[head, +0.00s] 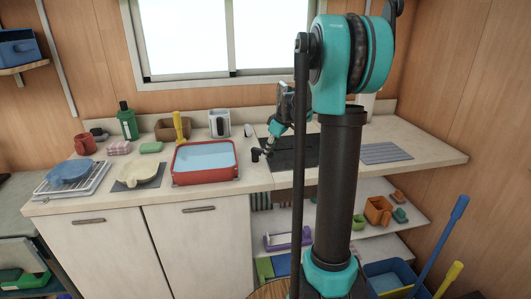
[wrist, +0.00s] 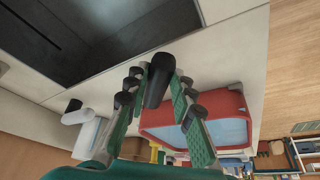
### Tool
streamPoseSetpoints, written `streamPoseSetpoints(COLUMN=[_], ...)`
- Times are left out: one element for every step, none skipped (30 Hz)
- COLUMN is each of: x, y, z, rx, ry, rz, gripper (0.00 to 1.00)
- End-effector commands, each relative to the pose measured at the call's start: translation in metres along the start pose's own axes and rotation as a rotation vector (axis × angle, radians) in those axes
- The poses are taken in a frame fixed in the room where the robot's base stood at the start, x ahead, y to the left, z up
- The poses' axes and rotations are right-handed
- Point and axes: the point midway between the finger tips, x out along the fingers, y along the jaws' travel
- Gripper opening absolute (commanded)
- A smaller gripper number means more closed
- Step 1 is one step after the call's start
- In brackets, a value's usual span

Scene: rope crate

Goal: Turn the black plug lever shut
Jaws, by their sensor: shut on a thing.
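The black plug lever (wrist: 158,80) shows in the wrist view as a dark rounded bar between my two green-and-grey fingers. My gripper (wrist: 159,88) is shut on it, with a finger along each side. The lever's far end sticks out past the fingertips, over the pale counter beside the dark sink (wrist: 100,30). In the head view my gripper (head: 264,149) is small, at the left edge of the sink (head: 292,153), and a small dark piece shows at its tip. The lever's base and exact angle are hard to make out.
A red basin (head: 205,179) with pale blue inside stands on the counter left of my gripper. A white container (head: 219,123) and a yellow-handled tool (head: 179,127) are behind it. A grey ribbed mat (head: 385,153) lies to the right, with bare counter around it.

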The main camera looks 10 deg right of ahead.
Motion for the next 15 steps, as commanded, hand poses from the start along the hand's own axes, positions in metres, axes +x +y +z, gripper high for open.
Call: streamPoseSetpoints(x=[0.0,0.0,0.0,0.0,0.0,0.0,0.001,0.001,0.001,0.001,0.002,0.002,0.002,0.002,0.002], y=[0.005,0.007,0.01,0.012,0.013,0.015,0.017,0.018,0.02,0.022,0.023,0.024,0.026,0.027,0.028], z=[0.0,0.0,-0.001,-0.001,-0.001,-0.002,-0.002,-0.002,-0.003,-0.003,-0.004,-0.004,-0.005,-0.005,-0.006], rx=[-0.039,-0.065,-0.099,-0.125,-0.15,-0.184,-0.208,-0.232,-0.262,-0.284,-0.305,-0.332,-0.35,-0.369,-0.391], ry=[0.0,0.0,0.0,0.001,0.0,0.0,0.0,-0.001,0.0,0.0,0.0,0.0,0.0,0.0,0.0], rz=[-0.015,-0.025,-0.041,-0.051,-0.061,-0.075,-0.084,-0.095,-0.107,-0.115,-0.125,-0.135,-0.143,-0.151,-0.16], gripper=[0.0,0.0,0.0,0.0,0.0,0.0,0.0,0.0,0.0,0.0,0.0,0.0,0.0,0.0,0.0])
